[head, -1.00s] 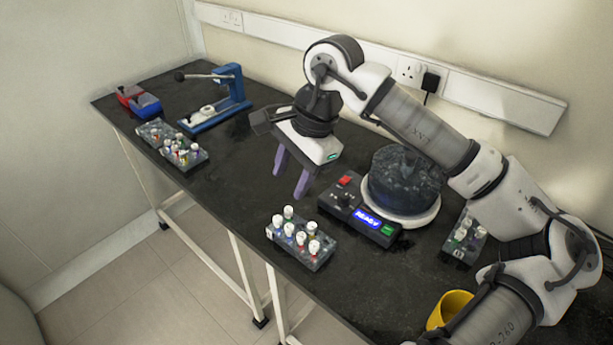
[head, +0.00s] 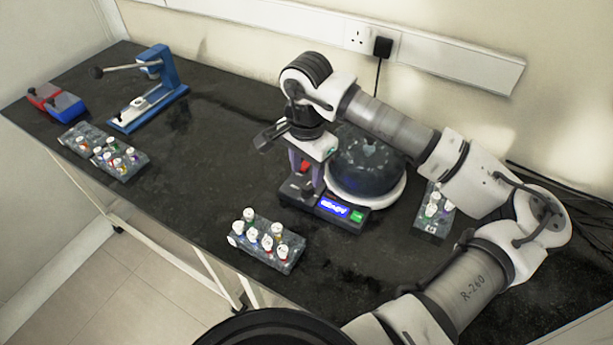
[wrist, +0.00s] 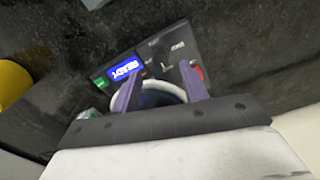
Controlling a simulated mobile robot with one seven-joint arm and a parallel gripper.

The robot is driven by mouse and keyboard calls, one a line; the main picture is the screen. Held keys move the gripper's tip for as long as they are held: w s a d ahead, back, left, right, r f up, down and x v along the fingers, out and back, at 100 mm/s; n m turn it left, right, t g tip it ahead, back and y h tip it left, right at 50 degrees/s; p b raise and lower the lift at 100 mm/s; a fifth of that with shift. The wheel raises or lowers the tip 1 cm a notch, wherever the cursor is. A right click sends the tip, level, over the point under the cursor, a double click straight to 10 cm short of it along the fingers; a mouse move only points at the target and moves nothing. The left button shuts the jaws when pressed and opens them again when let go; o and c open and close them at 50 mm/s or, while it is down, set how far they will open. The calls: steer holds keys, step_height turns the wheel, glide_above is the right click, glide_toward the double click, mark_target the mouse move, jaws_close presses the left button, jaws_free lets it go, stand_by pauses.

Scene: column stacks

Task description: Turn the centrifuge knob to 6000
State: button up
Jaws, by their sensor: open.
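The centrifuge (head: 372,172) has a dark round drum on a white base, with a black control panel (head: 318,205) in front. The panel carries a lit blue display, a green button (head: 357,216) and a red switch (wrist: 197,70). The dark knob (head: 306,191) is on the panel left of the display, partly hidden by my fingers. My gripper (head: 306,178) is open and points down over the panel at the knob. In the wrist view its two purple fingers (wrist: 162,72) reach over the panel; I cannot tell if they touch the knob.
A vial rack (head: 265,243) stands just in front of the panel, and another (head: 434,210) right of the centrifuge. More racks (head: 105,150), a blue press (head: 150,90) and red and blue boxes (head: 57,103) stand at the left. The bench between is clear.

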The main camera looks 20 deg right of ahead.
mark_target(307, 186)
steer(key=shift+f+p, duration=0.3)
steer(key=shift+f, duration=1.95)
jaws_close()
